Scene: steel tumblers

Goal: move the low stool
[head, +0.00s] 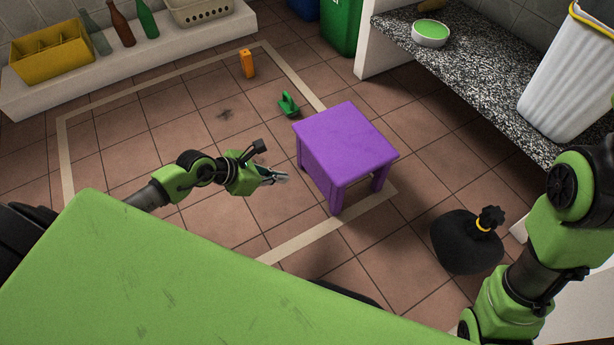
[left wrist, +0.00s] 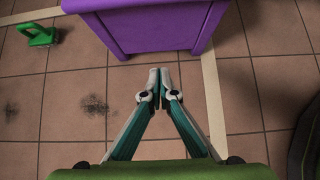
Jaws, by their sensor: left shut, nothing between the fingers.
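The low stool (head: 345,140) is purple with a square top and stands upright on the tiled floor, over the right-hand line of a pale floor marking. Its side and two legs also show at the top of the left wrist view (left wrist: 150,27). My left gripper (head: 284,178) is just left of the stool in the head view. In the left wrist view its fingertips (left wrist: 160,74) are together, with nothing between them, a little short of the stool and apart from it. My right arm shows at the lower right of the head view, but its gripper is out of view.
A green object (head: 288,106) and an orange block (head: 247,64) are on the floor beyond the stool. A tied black bag (head: 465,242) lies to its right. A speckled counter (head: 458,72) stands at the right, a white ledge (head: 130,62) at the back left. Floor left of the stool is mostly clear.

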